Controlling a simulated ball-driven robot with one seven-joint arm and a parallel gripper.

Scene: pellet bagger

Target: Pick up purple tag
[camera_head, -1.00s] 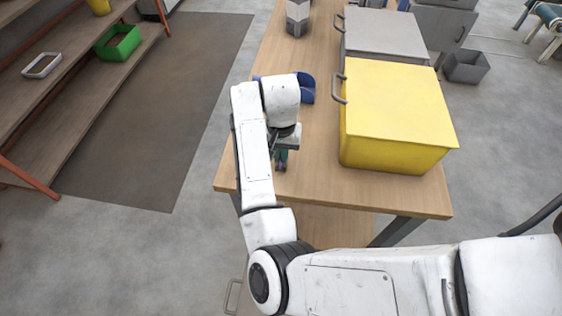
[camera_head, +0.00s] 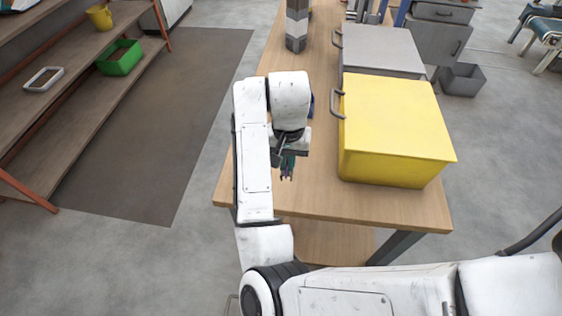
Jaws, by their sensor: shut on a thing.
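My gripper (camera_head: 286,174) is over the near left part of the wooden table (camera_head: 320,202), to the left of the yellow box. Its fingers point down and toward the table's near edge. A small bit of purple shows at the fingertips, which I take to be the purple tag (camera_head: 287,177). The gripper is shut on it. Most of the tag is hidden by the fingers, and I cannot tell its full shape or how far it is above the table.
A yellow box (camera_head: 398,125) with a side handle stands right of my gripper. A grey box (camera_head: 380,48) is behind it. A blue thing (camera_head: 312,104) is mostly hidden behind my arm. A grey banded block (camera_head: 297,25) stands farther back. Shelves with a green bin (camera_head: 120,58) are at left.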

